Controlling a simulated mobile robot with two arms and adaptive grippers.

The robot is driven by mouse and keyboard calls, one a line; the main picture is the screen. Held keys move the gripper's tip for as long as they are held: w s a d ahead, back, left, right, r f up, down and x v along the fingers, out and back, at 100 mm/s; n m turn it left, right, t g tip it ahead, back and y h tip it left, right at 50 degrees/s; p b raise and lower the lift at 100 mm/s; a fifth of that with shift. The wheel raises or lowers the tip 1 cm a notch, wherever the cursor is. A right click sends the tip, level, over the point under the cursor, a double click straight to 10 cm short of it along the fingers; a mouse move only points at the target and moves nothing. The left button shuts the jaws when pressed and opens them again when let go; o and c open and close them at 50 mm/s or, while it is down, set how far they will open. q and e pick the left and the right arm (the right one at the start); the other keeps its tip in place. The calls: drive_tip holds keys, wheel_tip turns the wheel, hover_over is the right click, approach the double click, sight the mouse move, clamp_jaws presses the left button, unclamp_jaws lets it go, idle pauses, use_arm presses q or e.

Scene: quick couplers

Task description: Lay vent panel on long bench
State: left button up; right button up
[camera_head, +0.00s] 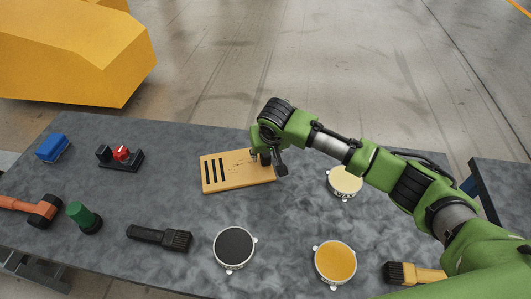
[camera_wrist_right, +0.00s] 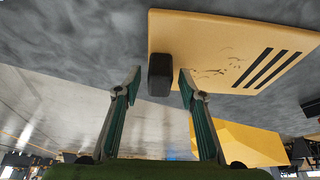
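The vent panel (camera_head: 228,177) is a tan board with dark slots at one end and a black knob. It lies flat on the mottled grey bench (camera_head: 110,205), near the far edge. In the right wrist view the panel (camera_wrist_right: 215,45) shows with its black knob (camera_wrist_right: 160,75). My right gripper (camera_head: 266,162) is at the panel's right end. In the wrist view its fingertips (camera_wrist_right: 160,88) are apart, one on each side of the knob, with visible gaps. The arm partly hides the panel's right end in the head view. My left gripper is not in view.
Round discs, black (camera_head: 234,247), orange (camera_head: 335,262) and cream (camera_head: 344,181), lie on the bench. Brushes (camera_head: 160,237), a green-knobbed piece (camera_head: 83,217), a mallet (camera_head: 42,210), a red-and-black clamp (camera_head: 121,155) and a blue block (camera_head: 52,147) lie around. Another table (camera_head: 500,190) stands right.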

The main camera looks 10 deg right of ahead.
drive_tip(key=v, duration=1.2)
drive_tip(key=shift+b, duration=0.3)
